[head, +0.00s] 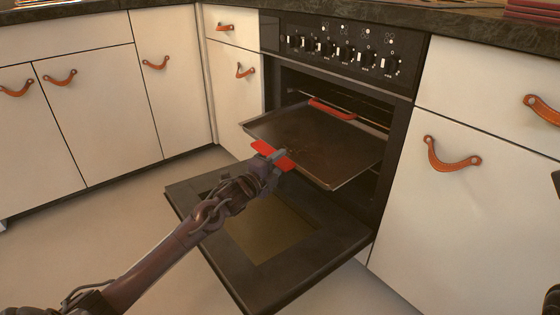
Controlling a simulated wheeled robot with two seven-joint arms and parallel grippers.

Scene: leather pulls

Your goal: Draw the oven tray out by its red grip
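The dark oven tray (308,137) sticks partly out of the oven, level, above the lowered oven door (313,262). A red grip (284,162) is on its front edge, and a second red grip (332,109) is on its rear edge inside the oven. My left gripper (271,157) is at the front red grip, with its fingers around it and the grip showing on both sides. It looks shut on the grip, though the fingertips are small in the view. My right gripper is not clearly in view; only dark parts show at the right edge.
The oven door hangs open and flat below the tray. Oven knobs (340,52) line the panel above. White cabinets with leather pulls (448,157) stand on both sides. The floor (110,235) in front is clear.

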